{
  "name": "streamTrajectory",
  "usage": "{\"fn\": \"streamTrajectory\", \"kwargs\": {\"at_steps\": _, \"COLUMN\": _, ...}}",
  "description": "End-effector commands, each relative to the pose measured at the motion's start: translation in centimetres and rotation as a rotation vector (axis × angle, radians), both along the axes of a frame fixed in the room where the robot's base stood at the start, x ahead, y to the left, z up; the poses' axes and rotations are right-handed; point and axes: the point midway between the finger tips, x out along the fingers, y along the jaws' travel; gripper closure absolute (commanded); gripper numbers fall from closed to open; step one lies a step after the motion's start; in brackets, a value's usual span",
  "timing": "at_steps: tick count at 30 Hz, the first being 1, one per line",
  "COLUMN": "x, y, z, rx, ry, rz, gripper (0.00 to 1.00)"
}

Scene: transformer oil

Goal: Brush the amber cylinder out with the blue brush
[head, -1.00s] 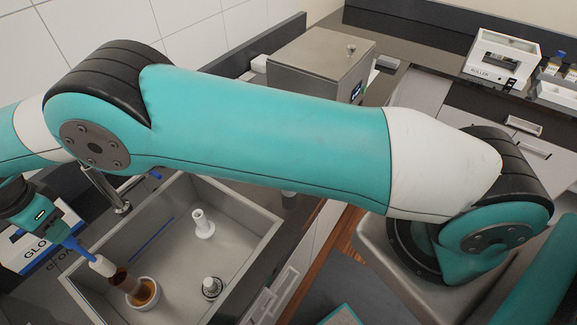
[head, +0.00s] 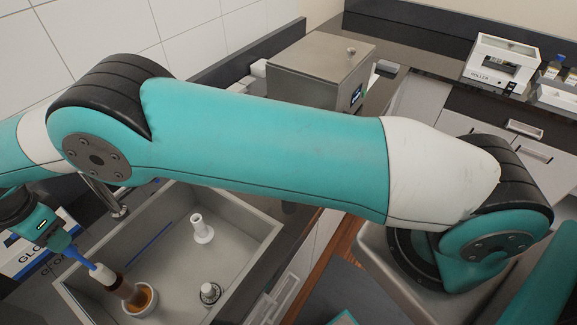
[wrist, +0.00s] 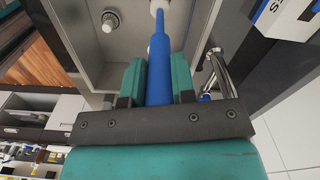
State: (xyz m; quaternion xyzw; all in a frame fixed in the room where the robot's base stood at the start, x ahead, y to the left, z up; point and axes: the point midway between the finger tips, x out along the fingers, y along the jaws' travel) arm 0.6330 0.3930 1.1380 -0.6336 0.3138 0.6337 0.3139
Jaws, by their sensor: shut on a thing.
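My gripper (wrist: 158,82) is shut on the handle of the blue brush (wrist: 160,50), which lies between its two teal fingers. In the head view the gripper is at the far left and the blue handle (head: 86,261) slants down to a white head (head: 103,273). This head is at the upper end of the amber cylinder (head: 121,288); how deep it reaches inside is unclear. The cylinder's lower end meets a pale round rim (head: 141,300) with amber inside, at the left of the sink.
The grey sink (head: 255,240) also holds a white cylinder (head: 202,229), a dark-topped round fitting (head: 209,293) and a thin blue rod (head: 150,243). A tap (head: 105,197) stands at its back left edge. A metal box (head: 318,80) sits on the counter behind.

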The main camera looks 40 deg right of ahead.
Motion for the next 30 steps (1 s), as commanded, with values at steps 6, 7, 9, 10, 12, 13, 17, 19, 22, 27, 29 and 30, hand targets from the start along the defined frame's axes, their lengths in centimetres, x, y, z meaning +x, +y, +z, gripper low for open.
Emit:
{"fn": "streamTrajectory", "kwargs": {"at_steps": 6, "x": 0.0, "y": 0.0, "z": -1.2, "rx": 0.0, "ry": 0.0, "rz": 0.0, "gripper": 1.0}}
{"fn": "streamTrajectory", "kwargs": {"at_steps": 7, "x": 0.0, "y": 0.0, "z": -1.4, "rx": 0.0, "ry": 0.0, "rz": 0.0, "gripper": 1.0}}
{"fn": "streamTrajectory", "kwargs": {"at_steps": 9, "x": 0.0, "y": 0.0, "z": -1.9, "rx": 0.0, "ry": 0.0, "rz": 0.0, "gripper": 1.0}}
{"fn": "streamTrajectory", "kwargs": {"at_steps": 10, "x": 0.0, "y": 0.0, "z": -2.0, "rx": 0.0, "ry": 0.0, "rz": 0.0, "gripper": 1.0}}
{"fn": "streamTrajectory", "kwargs": {"at_steps": 12, "x": 0.0, "y": 0.0, "z": -2.5, "rx": 0.0, "ry": 0.0, "rz": 0.0, "gripper": 1.0}}
{"fn": "streamTrajectory", "kwargs": {"at_steps": 13, "x": 0.0, "y": 0.0, "z": -2.6, "rx": 0.0, "ry": 0.0, "rz": 0.0, "gripper": 1.0}}
{"fn": "streamTrajectory", "kwargs": {"at_steps": 17, "x": 0.0, "y": 0.0, "z": -3.4, "rx": 0.0, "ry": 0.0, "rz": 0.0, "gripper": 1.0}}
{"fn": "streamTrajectory", "kwargs": {"at_steps": 19, "x": 0.0, "y": 0.0, "z": -3.9, "rx": 0.0, "ry": 0.0, "rz": 0.0, "gripper": 1.0}}
{"fn": "streamTrajectory", "kwargs": {"at_steps": 22, "x": 0.0, "y": 0.0, "z": -4.5, "rx": 0.0, "ry": 0.0, "rz": 0.0, "gripper": 1.0}}
{"fn": "streamTrajectory", "kwargs": {"at_steps": 27, "x": 0.0, "y": 0.0, "z": -5.5, "rx": 0.0, "ry": 0.0, "rz": 0.0, "gripper": 1.0}}
{"fn": "streamTrajectory", "kwargs": {"at_steps": 29, "x": 0.0, "y": 0.0, "z": -5.9, "rx": 0.0, "ry": 0.0, "rz": 0.0, "gripper": 1.0}}
{"fn": "streamTrajectory", "kwargs": {"at_steps": 30, "x": 0.0, "y": 0.0, "z": -6.1, "rx": 0.0, "ry": 0.0, "rz": 0.0, "gripper": 1.0}}
